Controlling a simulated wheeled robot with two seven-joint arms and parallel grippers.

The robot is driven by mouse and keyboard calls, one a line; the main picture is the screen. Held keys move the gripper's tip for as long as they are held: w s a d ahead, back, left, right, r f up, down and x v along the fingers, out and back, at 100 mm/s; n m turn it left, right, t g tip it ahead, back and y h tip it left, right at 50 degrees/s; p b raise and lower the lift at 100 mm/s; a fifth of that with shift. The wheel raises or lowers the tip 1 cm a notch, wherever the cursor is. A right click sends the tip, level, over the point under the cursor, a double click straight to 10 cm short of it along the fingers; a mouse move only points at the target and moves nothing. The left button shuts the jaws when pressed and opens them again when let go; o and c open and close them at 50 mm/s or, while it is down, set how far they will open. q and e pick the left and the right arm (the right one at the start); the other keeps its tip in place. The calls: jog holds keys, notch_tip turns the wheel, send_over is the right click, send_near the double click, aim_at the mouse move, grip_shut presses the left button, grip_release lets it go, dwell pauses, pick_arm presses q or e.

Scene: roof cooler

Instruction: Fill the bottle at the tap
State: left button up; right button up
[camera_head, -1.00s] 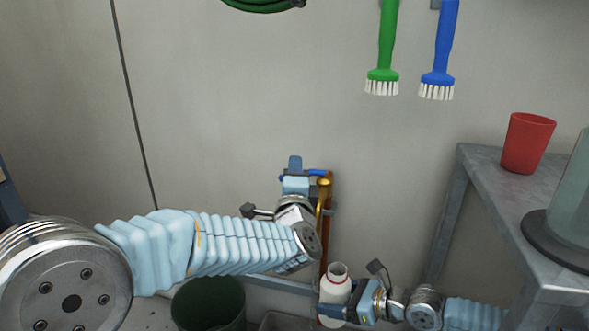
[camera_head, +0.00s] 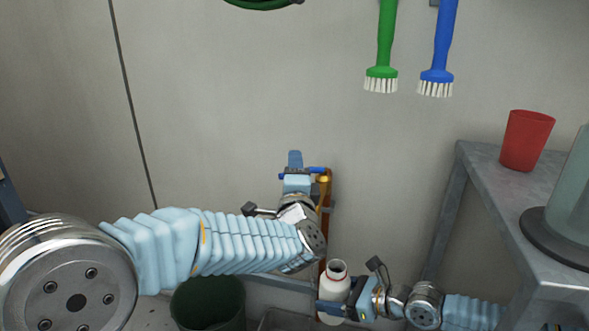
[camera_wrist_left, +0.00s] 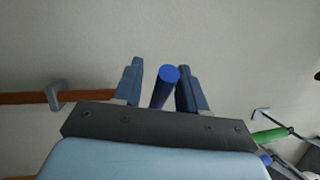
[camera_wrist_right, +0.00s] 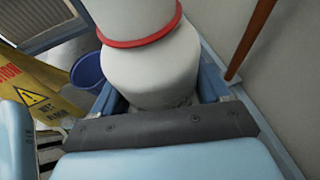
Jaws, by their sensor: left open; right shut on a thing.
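The white bottle (camera_head: 334,290) is upright with its mouth open, below and near the copper pipe. My right gripper (camera_head: 335,308) is shut around its body. In the right wrist view the bottle (camera_wrist_right: 150,75) has a red ring and sits between the fingers. The brass tap (camera_head: 323,179) is on the wall, partly hidden by my left gripper. Its blue handle (camera_head: 316,170) shows beside the fingers. My left gripper (camera_head: 295,162) is open at the handle. In the left wrist view the blue handle (camera_wrist_left: 165,88) lies between the spread fingers. No water is visible.
A metal table (camera_head: 480,175) at right holds a red cup (camera_head: 527,141). A dark green bin (camera_head: 209,301) stands at lower left. Green and blue brushes (camera_head: 381,60) hang above. A yellow wet-floor sign (camera_wrist_right: 35,90) and blue bucket (camera_wrist_right: 88,70) show in the right wrist view.

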pick_arm(q)
jog(key=s+d+f, duration=0.1)
jog(key=s+f, duration=0.1)
jog(key=s, duration=0.9)
jog(key=shift+s, duration=0.4)
jog(key=shift+d+f, duration=0.1)
pick_arm(e)
jog(key=shift+a, duration=0.1)
jog(key=w+a, duration=0.1)
jog(key=a, duration=0.2)
jog(key=w+a, duration=0.1)
jog(key=a, duration=0.1)
jog(key=shift+w, duration=0.35)
dwell(5.3)
